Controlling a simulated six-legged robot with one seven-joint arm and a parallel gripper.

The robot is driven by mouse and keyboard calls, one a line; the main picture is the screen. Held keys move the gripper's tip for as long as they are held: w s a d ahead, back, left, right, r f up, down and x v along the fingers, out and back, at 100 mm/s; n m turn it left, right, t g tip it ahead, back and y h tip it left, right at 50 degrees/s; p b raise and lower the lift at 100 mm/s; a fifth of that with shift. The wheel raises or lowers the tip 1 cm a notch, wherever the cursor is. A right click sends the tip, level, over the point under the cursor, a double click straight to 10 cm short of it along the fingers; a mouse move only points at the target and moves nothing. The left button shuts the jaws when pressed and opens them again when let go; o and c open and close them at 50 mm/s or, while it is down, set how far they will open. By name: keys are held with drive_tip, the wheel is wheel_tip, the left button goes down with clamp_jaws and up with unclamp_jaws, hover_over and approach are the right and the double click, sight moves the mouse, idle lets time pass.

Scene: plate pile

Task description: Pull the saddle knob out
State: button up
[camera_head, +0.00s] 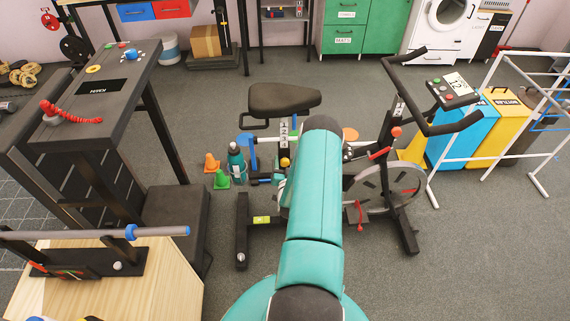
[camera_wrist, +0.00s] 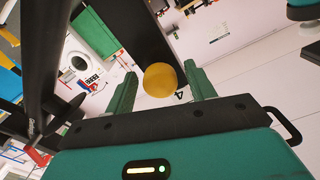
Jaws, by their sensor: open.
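The exercise bike's black saddle (camera_head: 284,98) sits on a pale post (camera_head: 284,133) marked with numbers. The yellow saddle knob (camera_head: 285,162) is low on that post, just left of my teal arm in the head view. In the wrist view the round yellow knob (camera_wrist: 160,80) shows between the two teal fingers of my gripper (camera_wrist: 161,72). The gripper is open, with a visible gap on each side of the knob. A white surface with a number 4 lies behind it. In the head view my arm hides the gripper.
The bike's handlebars (camera_head: 430,125) and flywheel (camera_head: 388,190) are to the right. A teal bottle (camera_head: 236,165) and small cones (camera_head: 212,163) stand to the left of the bike. A dark workbench (camera_head: 105,85) is at left, and a white rack (camera_head: 480,150) at right.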

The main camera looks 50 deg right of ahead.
clamp_jaws()
drive_tip(key=shift+v, duration=1.05)
drive_tip(key=shift+a, duration=0.1)
drive_tip(key=shift+c, duration=0.9)
unclamp_jaws()
drive_tip(key=shift+s, duration=0.1)
drive_tip(key=shift+o, duration=0.9)
